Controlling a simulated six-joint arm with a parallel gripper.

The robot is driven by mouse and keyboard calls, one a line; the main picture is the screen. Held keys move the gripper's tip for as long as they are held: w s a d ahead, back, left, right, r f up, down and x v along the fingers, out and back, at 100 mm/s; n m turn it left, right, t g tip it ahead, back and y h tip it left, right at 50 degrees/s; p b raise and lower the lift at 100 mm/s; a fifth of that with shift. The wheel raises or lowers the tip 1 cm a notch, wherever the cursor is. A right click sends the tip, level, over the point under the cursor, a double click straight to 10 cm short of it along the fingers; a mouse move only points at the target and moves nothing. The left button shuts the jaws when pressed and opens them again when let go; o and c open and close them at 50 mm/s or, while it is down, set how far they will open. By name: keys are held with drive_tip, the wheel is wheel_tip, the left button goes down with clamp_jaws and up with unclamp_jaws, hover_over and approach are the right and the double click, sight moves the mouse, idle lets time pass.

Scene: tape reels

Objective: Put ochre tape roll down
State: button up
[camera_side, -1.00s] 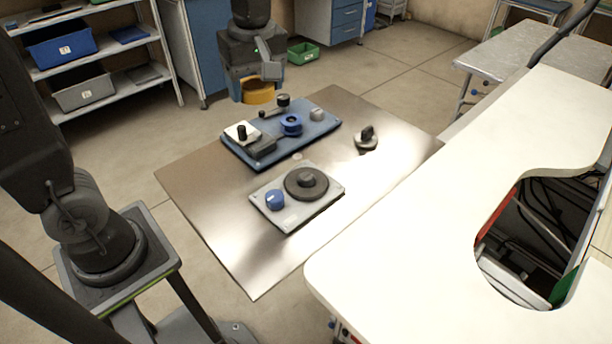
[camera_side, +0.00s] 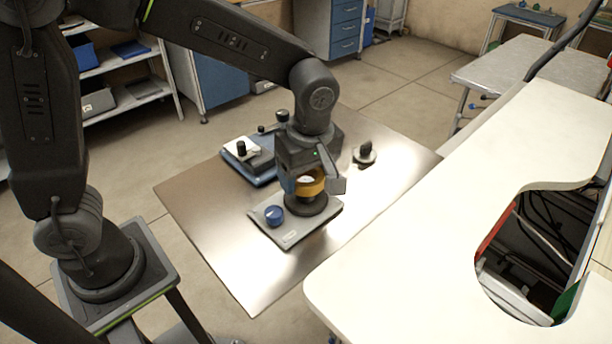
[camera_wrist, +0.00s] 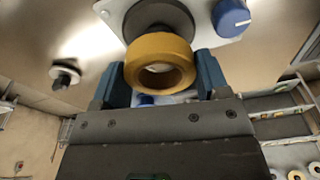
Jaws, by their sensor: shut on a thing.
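The ochre tape roll (camera_side: 310,182) is held in my gripper (camera_side: 312,186), just above the dark round hub (camera_side: 307,205) on the grey plate (camera_side: 290,236). In the wrist view the roll (camera_wrist: 160,62) sits between the two blue fingers of my gripper (camera_wrist: 160,78), which are shut on its sides. The dark hub (camera_wrist: 158,16) shows behind the roll there. The roll hides part of the hub, so I cannot tell whether they touch. A blue knob (camera_side: 274,215) stands on the same plate, left of the hub; it also shows in the wrist view (camera_wrist: 230,17).
A blue plate (camera_side: 262,177) with a black-knobbed block (camera_side: 242,150) lies behind, partly hidden by my arm. A small dark-knobbed post (camera_side: 364,154) stands to the right on the metal sheet (camera_side: 215,215). A white worktop (camera_side: 450,200) borders the sheet on the right.

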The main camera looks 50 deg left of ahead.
drive_tip(key=shift+f, duration=0.55)
drive_tip(key=shift+f, duration=0.6)
drive_tip(key=o, duration=0.9)
drive_tip(key=shift+r, duration=0.1)
wheel_tip(320, 180, up, 13)
drive_tip(key=d, duration=0.1)
drive_tip(key=shift+s+d, duration=0.15)
